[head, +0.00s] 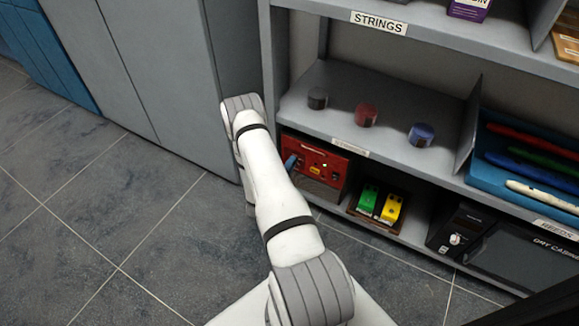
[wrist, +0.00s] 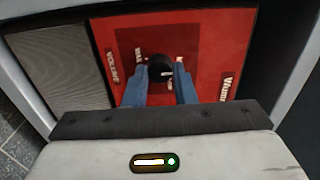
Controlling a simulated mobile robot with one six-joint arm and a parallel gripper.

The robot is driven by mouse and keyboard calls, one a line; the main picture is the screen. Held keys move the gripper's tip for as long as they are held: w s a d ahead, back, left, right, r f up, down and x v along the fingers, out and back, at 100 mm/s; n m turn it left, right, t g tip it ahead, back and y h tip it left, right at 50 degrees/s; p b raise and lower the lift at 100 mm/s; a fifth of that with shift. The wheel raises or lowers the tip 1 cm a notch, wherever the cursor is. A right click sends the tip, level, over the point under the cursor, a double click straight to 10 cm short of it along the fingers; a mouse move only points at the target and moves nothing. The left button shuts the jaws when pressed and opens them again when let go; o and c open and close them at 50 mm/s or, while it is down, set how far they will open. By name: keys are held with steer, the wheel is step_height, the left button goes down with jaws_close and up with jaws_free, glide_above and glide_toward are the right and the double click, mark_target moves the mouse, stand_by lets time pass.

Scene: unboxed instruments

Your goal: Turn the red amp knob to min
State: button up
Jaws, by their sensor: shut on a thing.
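The red amp (head: 322,158) stands on the lower shelf at the left in the head view. Its red panel (wrist: 215,50) fills much of the wrist view, beside a grey speaker grille (wrist: 58,66). A round black knob (wrist: 160,66) sits on the panel, with a small white mark on its lower right. My gripper (wrist: 161,76) has its blue fingers shut on the knob, one on each side. Labels reading VOLUME and MAX are left of the knob; other lettering is partly hidden by the fingers. In the head view my gripper (head: 291,162) is at the amp's left front, mostly hidden by my arm.
A green pedal (head: 367,199) and a yellow pedal (head: 391,209) stand right of the amp. A dark dry cabinet (head: 520,262) is farther right. The shelf above (head: 390,145) holds black, red and blue round items. Grey cabinets are at left; the tiled floor is clear.

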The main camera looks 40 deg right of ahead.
steer(key=shift+s+f, duration=0.1)
steer(key=shift+s, duration=0.15)
steer(key=o, duration=1)
steer(key=shift+w, duration=0.15)
steer(key=p+v, duration=0.2)
steer(key=v, duration=0.5)
steer(key=shift+a, duration=0.35)
